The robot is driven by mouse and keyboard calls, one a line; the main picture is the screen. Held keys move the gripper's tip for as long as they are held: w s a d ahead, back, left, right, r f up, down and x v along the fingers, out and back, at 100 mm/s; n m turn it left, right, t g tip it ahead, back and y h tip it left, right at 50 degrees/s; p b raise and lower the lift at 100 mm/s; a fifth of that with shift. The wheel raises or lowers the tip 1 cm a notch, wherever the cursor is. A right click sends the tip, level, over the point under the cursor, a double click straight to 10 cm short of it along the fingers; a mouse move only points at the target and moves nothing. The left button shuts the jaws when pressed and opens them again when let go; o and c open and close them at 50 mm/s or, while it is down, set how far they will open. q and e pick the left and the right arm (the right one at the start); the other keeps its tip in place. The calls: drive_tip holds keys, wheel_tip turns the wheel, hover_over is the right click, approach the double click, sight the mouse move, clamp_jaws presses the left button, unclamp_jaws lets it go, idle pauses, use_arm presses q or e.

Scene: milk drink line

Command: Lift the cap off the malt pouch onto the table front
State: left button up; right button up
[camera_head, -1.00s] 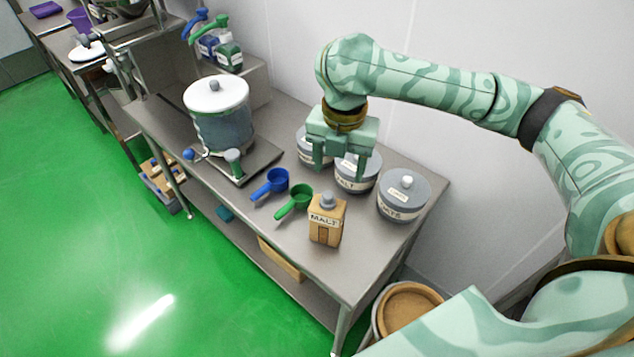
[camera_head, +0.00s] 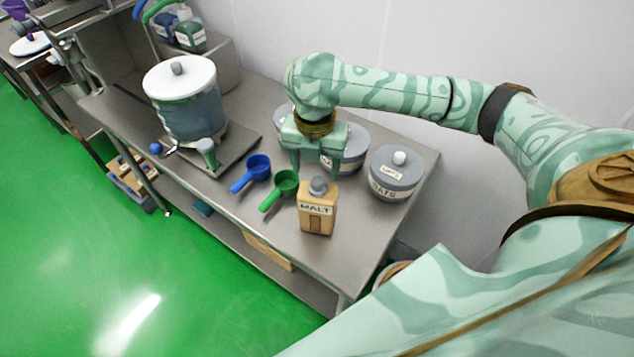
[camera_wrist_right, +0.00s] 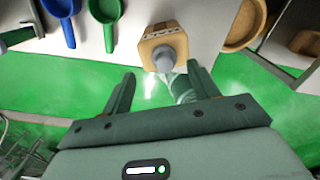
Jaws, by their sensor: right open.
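The malt pouch (camera_head: 317,214) is a tan, upright pack labelled MALT near the front edge of the steel table (camera_head: 262,226). Its grey cap (camera_head: 319,186) sits on top; the cap also shows in the right wrist view (camera_wrist_right: 164,60). My right gripper (camera_head: 316,172) is open and empty, fingers pointing down, just behind and above the pouch in the head view. In the right wrist view the cap lies ahead of the gap between the two fingertips (camera_wrist_right: 161,72), and I see no contact. My left gripper is not in view.
A blue scoop (camera_head: 256,170) and a green scoop (camera_head: 281,187) lie left of the pouch. A grey oats canister (camera_head: 396,176) stands to the right, with other canisters partly hidden behind my gripper. A lidded dispenser (camera_head: 190,110) stands further left. Bare table lies in front of the scoops.

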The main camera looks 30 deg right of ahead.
sight(318, 179)
drive_tip(key=f, duration=0.1)
drive_tip(key=f+b, duration=0.1)
drive_tip(key=f, duration=0.1)
drive_tip(key=f+b, duration=0.1)
drive_tip(key=f, duration=0.1)
drive_tip(key=shift+s+d, duration=0.15)
drive_tip(key=shift+s, duration=0.15)
drive_tip(key=shift+r, duration=0.15)
drive_tip(key=c, duration=1.2)
